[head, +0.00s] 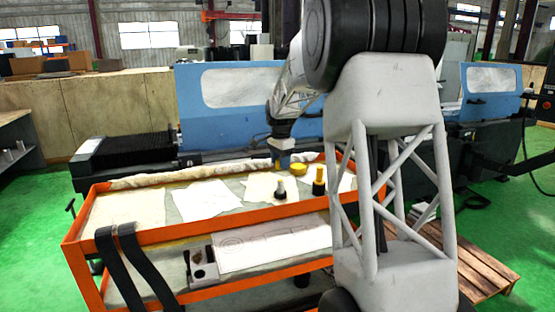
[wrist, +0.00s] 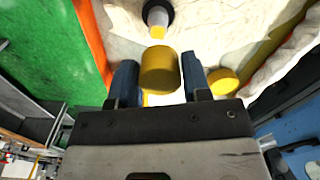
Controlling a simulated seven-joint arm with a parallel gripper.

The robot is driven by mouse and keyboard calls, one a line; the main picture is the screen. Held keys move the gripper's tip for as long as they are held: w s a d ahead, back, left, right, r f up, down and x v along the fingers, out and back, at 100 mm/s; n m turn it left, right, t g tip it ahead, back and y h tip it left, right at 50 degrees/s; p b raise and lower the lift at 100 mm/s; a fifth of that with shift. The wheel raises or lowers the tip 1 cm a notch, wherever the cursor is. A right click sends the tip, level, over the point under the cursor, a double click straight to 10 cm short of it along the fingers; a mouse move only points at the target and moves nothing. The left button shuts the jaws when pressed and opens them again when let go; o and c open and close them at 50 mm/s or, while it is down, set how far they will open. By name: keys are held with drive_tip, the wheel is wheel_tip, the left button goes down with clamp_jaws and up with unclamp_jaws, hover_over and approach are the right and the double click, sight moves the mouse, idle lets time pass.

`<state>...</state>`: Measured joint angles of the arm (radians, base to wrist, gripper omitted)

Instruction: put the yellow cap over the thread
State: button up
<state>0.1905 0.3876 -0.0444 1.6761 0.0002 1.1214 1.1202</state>
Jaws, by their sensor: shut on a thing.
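My gripper (head: 281,162) has blue fingers and hangs over the cart's top tray. In the wrist view my gripper (wrist: 158,80) is shut on a yellow cap (wrist: 159,68), which sits between the fingertips. A black fitting with a pale thread (head: 280,189) stands upright on the tray, below and nearer than my gripper. The thread (wrist: 158,22) shows just beyond the held cap in the wrist view, apart from it as far as I can tell. A little yellow shows at the thread's end there.
Another yellow cap (head: 299,169) lies on the tray, right of my gripper; it also shows in the wrist view (wrist: 222,80). A black fitting topped with yellow (head: 319,180) stands farther right. The orange cart rim (head: 200,237) borders the tray. The blue grinder (head: 225,125) stands behind.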

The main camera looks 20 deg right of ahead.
sight(281, 181)
drive_tip(key=shift+s, duration=0.15)
drive_tip(key=shift+f, duration=0.3)
idle(0.5)
drive_tip(key=shift+f, duration=3)
drive_tip(key=shift+f, duration=0.15)
drive_tip(key=o, duration=1)
drive_tip(key=shift+r, duration=3.95)
